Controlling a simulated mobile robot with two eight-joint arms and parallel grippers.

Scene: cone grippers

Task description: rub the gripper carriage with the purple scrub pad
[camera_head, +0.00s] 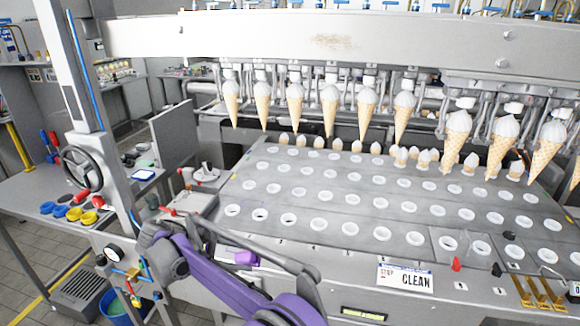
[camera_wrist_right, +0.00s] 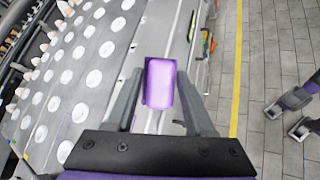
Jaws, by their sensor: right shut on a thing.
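The purple scrub pad (camera_head: 245,257) is low in the head view, partly hidden by my arm, in front of the machine deck. My right gripper (camera_wrist_right: 160,90) is shut on the pad (camera_wrist_right: 160,83), which sits between its fingertips in the right wrist view. The gripper carriage (camera_head: 230,37) is the long pale beam across the top of the head view, with a brown smear (camera_head: 332,41) on its face. A row of filled cones hangs below it. The pad is well below and apart from the carriage. My left gripper (camera_wrist_right: 286,119) appears at the wrist view's right edge, fingers apart.
The deck (camera_head: 335,205) has rows of white-rimmed holes, with cones at the back. A post with a handwheel (camera_head: 82,168) stands left, beside a side bench (camera_head: 30,185) with coloured rings.

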